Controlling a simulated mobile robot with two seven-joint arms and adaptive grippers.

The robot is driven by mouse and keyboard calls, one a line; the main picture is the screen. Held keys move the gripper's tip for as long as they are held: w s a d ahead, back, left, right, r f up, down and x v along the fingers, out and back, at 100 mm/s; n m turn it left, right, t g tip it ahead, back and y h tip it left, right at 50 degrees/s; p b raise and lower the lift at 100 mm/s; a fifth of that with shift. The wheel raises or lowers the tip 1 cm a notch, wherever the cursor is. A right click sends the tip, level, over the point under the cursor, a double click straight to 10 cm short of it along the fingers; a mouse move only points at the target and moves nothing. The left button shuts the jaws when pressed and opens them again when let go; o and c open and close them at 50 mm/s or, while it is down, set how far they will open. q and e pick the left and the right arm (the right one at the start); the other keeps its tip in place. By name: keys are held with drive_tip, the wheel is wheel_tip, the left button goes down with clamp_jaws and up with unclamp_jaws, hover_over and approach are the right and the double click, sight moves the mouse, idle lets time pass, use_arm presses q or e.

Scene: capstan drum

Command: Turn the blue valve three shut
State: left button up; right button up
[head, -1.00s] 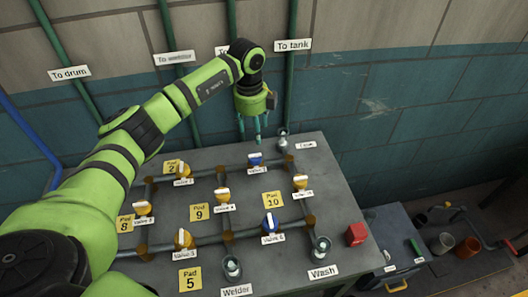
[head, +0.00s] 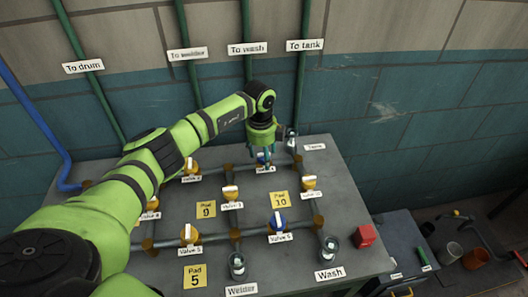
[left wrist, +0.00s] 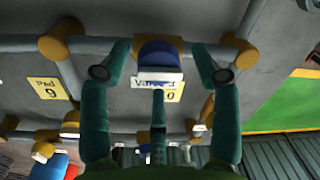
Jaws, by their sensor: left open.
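Two blue valves show on the grey bench. The back blue valve (head: 263,158) is partly covered by my left gripper (head: 266,150), which points down at it. In the left wrist view this blue valve (left wrist: 158,55) sits between the spread fingers of the left gripper (left wrist: 160,62). The fingers look apart from it. Its white label is partly hidden by a finger, so its number cannot be read. The front blue valve (head: 277,222) has a white handle. A yellow valve (head: 189,234) at front left has a label that seems to read Valve 3. My right gripper is out of view.
Grey pipes (head: 206,238) and several other yellow valves surround the blue ones. The yellow Pad 10 plate (head: 279,205) is between the two blue valves. A red block (head: 364,235) sits at the bench's right edge. A green pipe (head: 301,80) rises behind the gripper.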

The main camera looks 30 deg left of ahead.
use_arm(q)
drive_tip(key=shift+s, duration=0.1)
drive_tip(key=c, duration=1.1)
drive_tip(key=shift+c, duration=0.2)
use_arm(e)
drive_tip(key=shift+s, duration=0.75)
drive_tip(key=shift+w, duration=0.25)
